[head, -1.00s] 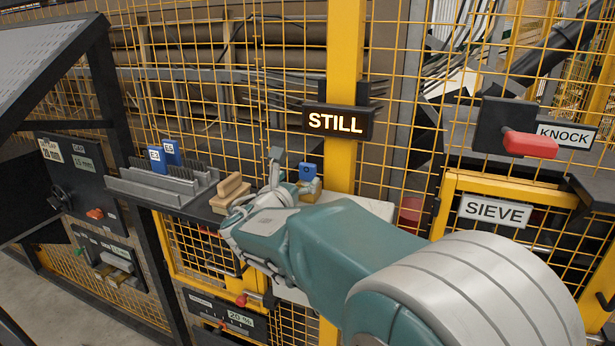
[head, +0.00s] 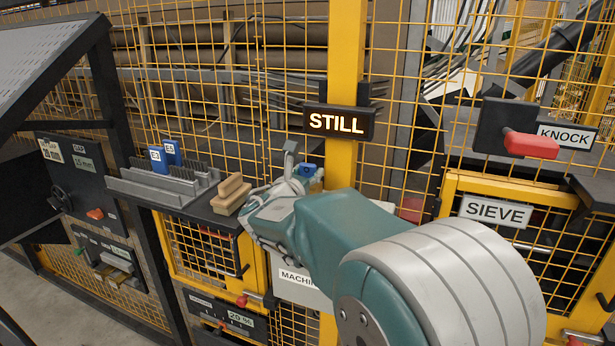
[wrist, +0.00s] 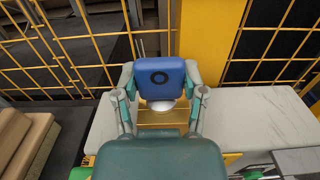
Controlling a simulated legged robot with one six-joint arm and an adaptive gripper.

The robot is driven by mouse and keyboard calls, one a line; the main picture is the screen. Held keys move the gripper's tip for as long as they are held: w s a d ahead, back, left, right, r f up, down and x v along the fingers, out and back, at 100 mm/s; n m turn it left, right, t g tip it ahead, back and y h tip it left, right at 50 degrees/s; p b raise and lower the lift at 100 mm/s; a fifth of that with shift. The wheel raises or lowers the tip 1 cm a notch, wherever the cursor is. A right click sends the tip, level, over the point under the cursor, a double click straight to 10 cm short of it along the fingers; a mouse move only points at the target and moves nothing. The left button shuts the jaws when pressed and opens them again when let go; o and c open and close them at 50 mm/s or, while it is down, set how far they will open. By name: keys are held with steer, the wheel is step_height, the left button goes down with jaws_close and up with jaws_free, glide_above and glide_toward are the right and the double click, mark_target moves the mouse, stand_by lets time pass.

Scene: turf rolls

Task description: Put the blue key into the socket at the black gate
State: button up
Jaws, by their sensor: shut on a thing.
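The blue key (wrist: 161,78) has a block-shaped head with a dark ring mark and a pale metal part below it. My gripper (wrist: 161,92) is shut on its head, one finger on each side. The key stands upright directly above a brass-coloured block (wrist: 161,117) on a pale ledge. I cannot tell whether the key's lower end is inside that block or only over it. In the head view the key (head: 309,171) shows partly behind my gripper (head: 293,176), beside the yellow post. I cannot tell which panel is the black gate.
A grey comb-like rack (head: 160,187) and blue blocks marked E3 and E5 stand farther left. A yellow post (head: 344,100) with a lit STILL sign (head: 338,122) and yellow mesh stand close behind.

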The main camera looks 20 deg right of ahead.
mark_target(308, 163)
steer(key=shift+r, duration=0.1)
steer(key=shift+r, duration=0.3)
step_height(308, 163, up, 2)
steer(key=shift+r, duration=0.15)
steer(key=s+r, duration=0.1)
steer(key=r, duration=0.1)
steer(key=s+r, duration=0.4)
steer(key=shift+d, duration=0.4)
steer(key=s+d+r, duration=0.1)
steer(key=s+r, duration=0.3)
steer(key=s, duration=0.5)
steer(key=shift+s+d, duration=0.1)
steer(key=shift+d, duration=0.05)
